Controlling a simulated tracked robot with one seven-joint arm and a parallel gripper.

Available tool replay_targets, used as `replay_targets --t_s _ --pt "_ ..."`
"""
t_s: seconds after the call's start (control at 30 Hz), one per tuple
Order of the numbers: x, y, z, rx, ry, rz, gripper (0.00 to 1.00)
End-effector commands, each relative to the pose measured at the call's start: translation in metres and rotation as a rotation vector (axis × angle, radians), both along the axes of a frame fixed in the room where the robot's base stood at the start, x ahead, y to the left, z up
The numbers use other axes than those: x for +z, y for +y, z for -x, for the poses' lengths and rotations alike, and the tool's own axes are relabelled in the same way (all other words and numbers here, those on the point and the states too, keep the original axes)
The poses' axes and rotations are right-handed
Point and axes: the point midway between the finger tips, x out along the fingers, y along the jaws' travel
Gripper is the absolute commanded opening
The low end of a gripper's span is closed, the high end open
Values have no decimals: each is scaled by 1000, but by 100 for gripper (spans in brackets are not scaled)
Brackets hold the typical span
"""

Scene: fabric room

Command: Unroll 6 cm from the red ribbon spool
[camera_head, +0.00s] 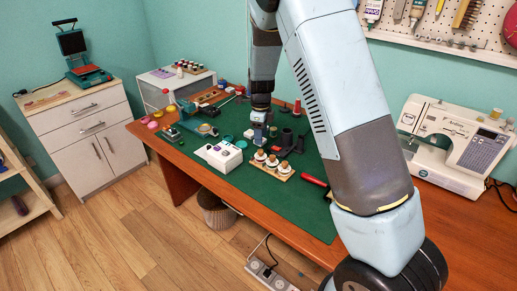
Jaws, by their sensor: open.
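My gripper (258,141) hangs at the end of my arm, low over the green cutting mat, behind a row of spools on a wooden board. It is open; its fingertips are small here and I see nothing held between them. The wooden board (279,176) carries several pale, round spools (272,160) with darker tops, in front and to the right of the gripper. A small red upright spool or cone (297,107) stands farther back, to the right of the gripper. I cannot tell which of these is the red ribbon spool, and no loose ribbon end is clear.
A white box-like device (218,155) sits left of the spool board. A red-handled tool (314,180) lies to its right. Dark fixtures stand close behind the board. A sewing machine (455,145) stands at the right. The mat's front part (285,207) is clear.

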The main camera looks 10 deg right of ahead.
Motion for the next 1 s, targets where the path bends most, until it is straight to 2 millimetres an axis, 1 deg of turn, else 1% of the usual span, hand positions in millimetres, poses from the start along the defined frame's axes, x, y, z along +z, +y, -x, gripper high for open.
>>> replay_targets --t_s 0.03,0.2,0.3,0.4,0.6,0.83,0.87,1.0 --pt "-11 -1 0 -2 3 2 52" --pt "-38 -1 1 -2 3 1 52" --pt "-51 -1 1 -2 3 1 52" --pt "-60 -1 0 0 1 1 52" --pt "-68 -1 0 0 0 1 52" --pt "-68 -1 0 0 0 0 52" --pt "-68 -1 0 0 0 0 50" --pt "-68 0 0 0 0 0 36"
